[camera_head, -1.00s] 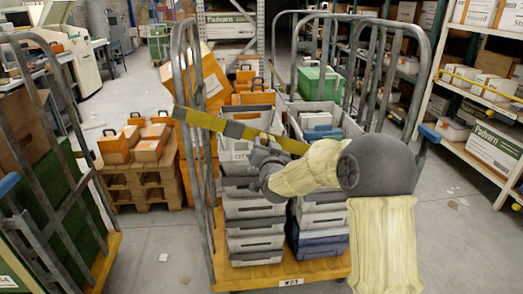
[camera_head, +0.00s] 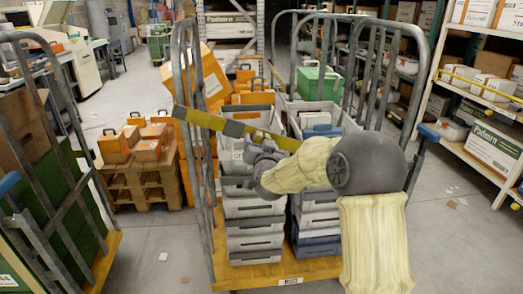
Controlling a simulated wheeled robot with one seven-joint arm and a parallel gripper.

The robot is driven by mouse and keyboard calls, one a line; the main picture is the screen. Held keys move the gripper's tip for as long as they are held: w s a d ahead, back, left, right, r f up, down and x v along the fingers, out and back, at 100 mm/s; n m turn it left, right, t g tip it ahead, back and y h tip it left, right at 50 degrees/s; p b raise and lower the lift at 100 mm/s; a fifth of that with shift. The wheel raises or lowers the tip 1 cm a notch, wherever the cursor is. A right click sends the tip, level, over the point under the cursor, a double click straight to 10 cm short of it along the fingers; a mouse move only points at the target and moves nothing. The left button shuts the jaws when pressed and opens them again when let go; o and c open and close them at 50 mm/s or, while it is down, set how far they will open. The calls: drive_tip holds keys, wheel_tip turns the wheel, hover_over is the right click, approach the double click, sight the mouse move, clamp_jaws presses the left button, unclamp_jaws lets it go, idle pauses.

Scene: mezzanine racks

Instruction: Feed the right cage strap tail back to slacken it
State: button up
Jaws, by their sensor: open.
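The middle roll cage (camera_head: 207,240) stands ahead of me with a yellow strap (camera_head: 203,119) across its front. The strap has a dark section (camera_head: 234,128), perhaps its buckle, left of my gripper. My gripper (camera_head: 257,142) is in front of the cage at strap height, close to the strap's right part. No separate loose tail can be made out.
Another cage (camera_head: 62,190) stands at the left. An orange-box pallet (camera_head: 145,180) is behind it. Racks (camera_head: 497,100) line the right.

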drive_tip(key=s+d+b, duration=0.1)
drive_tip(key=s+d, duration=0.1)
drive_tip(key=s, duration=1.5)
drive_tip(key=shift+b, duration=0.4)
drive_tip(key=shift+s, duration=0.1)
drive_tip(key=s+d+f+n+g, duration=0.1)
drive_tip(key=s+d+f+g, duration=0.25)
drive_tip(key=f, duration=0.25)
drive_tip(key=s+d+f+n+g, duration=0.1)
drive_tip(key=s+d+f+g, duration=0.25)
drive_tip(key=f, duration=0.25)
drive_tip(key=s+d+f+n+g+h, duration=0.1)
drive_tip(key=s+d+f+g, duration=0.25)
drive_tip(key=s, duration=0.25)
drive_tip(key=s+d+f+g+h, duration=0.1)
drive_tip(key=s+d+f+g, duration=0.2)
drive_tip(key=s+g, duration=0.3)
wheel_tip(320, 180, up, 20)
drive_tip(key=t+p, duration=0.1)
drive_tip(key=p, duration=1.8)
drive_tip(key=shift+s, duration=0.4)
drive_tip(key=shift+d, duration=0.1)
